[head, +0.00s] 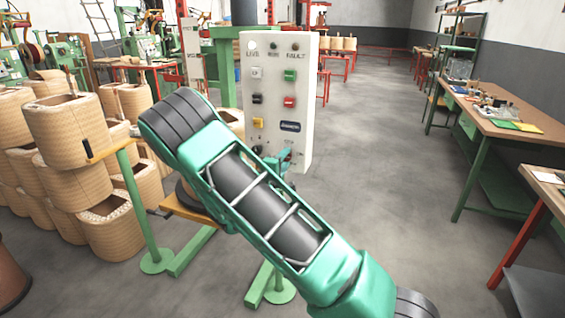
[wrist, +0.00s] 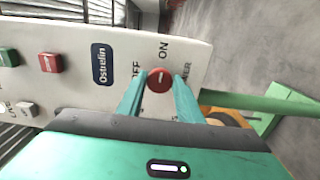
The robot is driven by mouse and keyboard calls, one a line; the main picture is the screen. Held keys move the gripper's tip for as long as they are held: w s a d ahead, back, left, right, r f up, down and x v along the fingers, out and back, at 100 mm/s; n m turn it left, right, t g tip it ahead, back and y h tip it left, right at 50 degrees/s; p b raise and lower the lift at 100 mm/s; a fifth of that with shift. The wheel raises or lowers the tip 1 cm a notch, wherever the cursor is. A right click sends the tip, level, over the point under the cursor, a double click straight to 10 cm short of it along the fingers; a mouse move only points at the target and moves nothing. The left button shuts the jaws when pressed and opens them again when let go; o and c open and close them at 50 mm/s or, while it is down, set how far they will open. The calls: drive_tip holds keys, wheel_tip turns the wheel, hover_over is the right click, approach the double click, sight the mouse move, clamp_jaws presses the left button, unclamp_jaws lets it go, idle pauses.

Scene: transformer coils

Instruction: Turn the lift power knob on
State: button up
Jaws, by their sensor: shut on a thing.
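The white control panel (head: 303,55) stands upright in the middle of the head view, with lamps along its top and several coloured buttons below. The lift power knob (wrist: 160,79) is a red round knob on the panel in the wrist view, with the words OFF and ON printed beside it and a partly hidden label. My gripper (wrist: 159,92) has one teal finger on each side of the knob, shut on it. In the head view my gripper (head: 281,160) is at the panel's lower part and hides the knob. I cannot tell which mark the knob points to.
Stacked tan coils (head: 65,118) stand at the left. A green post (head: 135,200) with a foot stands near the panel. Workbenches (head: 500,115) line the right side. The grey floor (head: 385,170) between panel and benches is clear.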

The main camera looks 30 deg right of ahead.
drive_tip(key=shift+s+f, duration=0.1)
drive_tip(key=shift+f, duration=0.2)
drive_tip(key=o, duration=0.8)
drive_tip(key=shift+o, duration=1.1)
drive_tip(key=shift+r, duration=0.15)
drive_tip(key=v, duration=1)
drive_tip(key=shift+s+a, duration=0.2)
drive_tip(key=shift+a, duration=0.1)
drive_tip(key=shift+d, duration=0.1)
